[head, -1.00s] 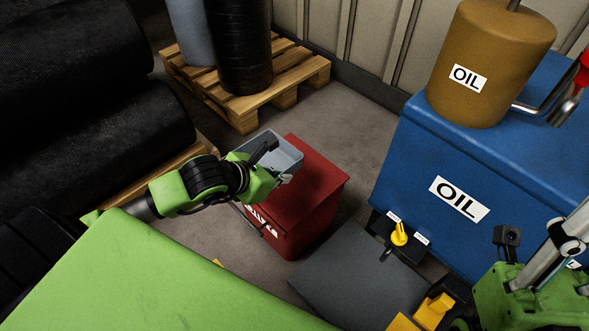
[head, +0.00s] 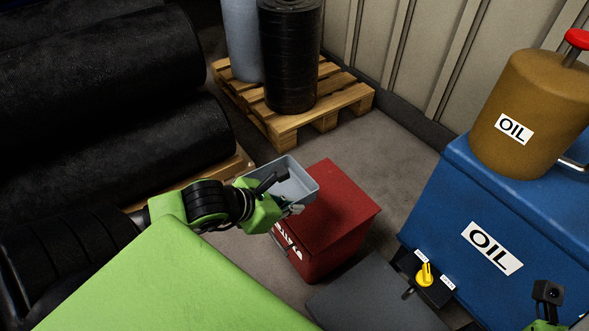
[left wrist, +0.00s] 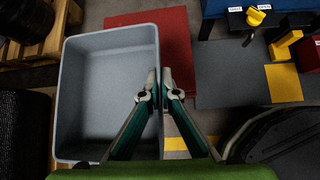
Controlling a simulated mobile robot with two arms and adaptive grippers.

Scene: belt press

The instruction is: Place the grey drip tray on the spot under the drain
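The grey drip tray (head: 294,183) is held out by my left gripper (head: 292,209) in the head view, over or beside the red waste bin. In the left wrist view the empty tray (left wrist: 105,90) fills the left half, with the two fingers (left wrist: 160,88) closed together at its right wall. The blue oil tank (head: 440,210) stands at the right. A black block with a yellow valve knob (head: 425,275) is on its front, also in the left wrist view (left wrist: 255,16). A spot under the drain cannot be made out. My right gripper's fingers are out of frame.
The red bin (head: 335,215) stands below the tray. A dark grey plate (head: 370,305) lies on the floor before the tank. A wooden pallet (head: 335,95) with rolls is behind. Large black rolls (head: 100,160) lie at left. My green body covers the lower left.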

